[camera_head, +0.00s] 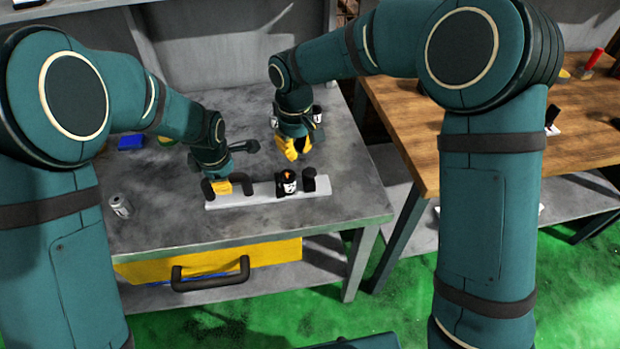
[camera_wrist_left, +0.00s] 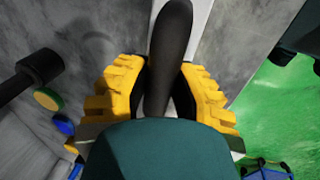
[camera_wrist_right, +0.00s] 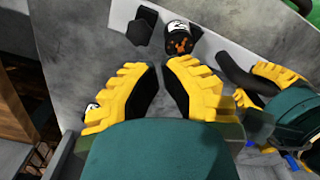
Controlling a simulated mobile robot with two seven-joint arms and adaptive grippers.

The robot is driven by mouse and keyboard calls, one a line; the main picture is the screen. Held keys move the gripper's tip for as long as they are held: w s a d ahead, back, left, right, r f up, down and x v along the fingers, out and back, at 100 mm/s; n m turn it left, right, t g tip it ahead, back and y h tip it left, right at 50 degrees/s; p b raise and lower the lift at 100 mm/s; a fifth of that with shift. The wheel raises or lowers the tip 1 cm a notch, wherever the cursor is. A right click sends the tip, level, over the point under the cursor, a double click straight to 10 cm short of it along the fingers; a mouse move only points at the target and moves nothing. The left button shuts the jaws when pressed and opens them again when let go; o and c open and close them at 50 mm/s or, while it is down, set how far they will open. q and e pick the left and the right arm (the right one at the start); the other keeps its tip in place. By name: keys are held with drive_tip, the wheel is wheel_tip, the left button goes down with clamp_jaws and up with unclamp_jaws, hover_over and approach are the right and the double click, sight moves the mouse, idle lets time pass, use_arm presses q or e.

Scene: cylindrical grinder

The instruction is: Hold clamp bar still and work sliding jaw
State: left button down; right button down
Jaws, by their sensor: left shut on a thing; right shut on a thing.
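The clamp bar (camera_head: 262,194), a long pale bar, lies on the grey table. It also shows in the left wrist view (camera_wrist_left: 195,45). My left gripper (camera_head: 221,188) is shut on a dark rounded piece (camera_wrist_left: 168,60) at the bar's left part. A dark cylinder with a white mark and orange top (camera_head: 286,186) and a black block (camera_head: 309,183), perhaps the sliding jaw, stand on its right part. My right gripper (camera_head: 292,149) is above and behind them. In the right wrist view its fingertips (camera_wrist_right: 160,70) nearly meet, apart from the cylinder; what they grip is unclear.
The grey table (camera_head: 170,222) has free room around the bar. A small can (camera_head: 120,206) stands at its left, and a blue item (camera_head: 131,142) lies behind it. A wooden table (camera_head: 440,130) stands at right.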

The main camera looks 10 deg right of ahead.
drive_tip(key=shift+d+r, duration=0.15)
drive_tip(key=shift+r, duration=1.4)
drive_tip(key=m+g+y, duration=0.3)
drive_tip(key=m+y, duration=0.1)
drive_tip(key=m, duration=0.7)
approach(310, 178)
drive_tip(key=d, duration=0.3)
drive_tip(key=d+f+m+t+y, duration=0.15)
drive_tip(key=d+m+y, duration=0.35)
drive_tip(key=d+m, duration=0.5)
drive_tip(key=shift+m, duration=0.5)
drive_tip(key=x, duration=1)
drive_tip(key=shift+w+a+f, duration=0.1)
drive_tip(key=shift+w+a, duration=0.25)
drive_tip(key=a, duration=0.3)
drive_tip(key=shift+s+a, duration=0.1)
drive_tip(key=shift+s, duration=0.15)
drive_tip(key=shift+a, duration=0.4)
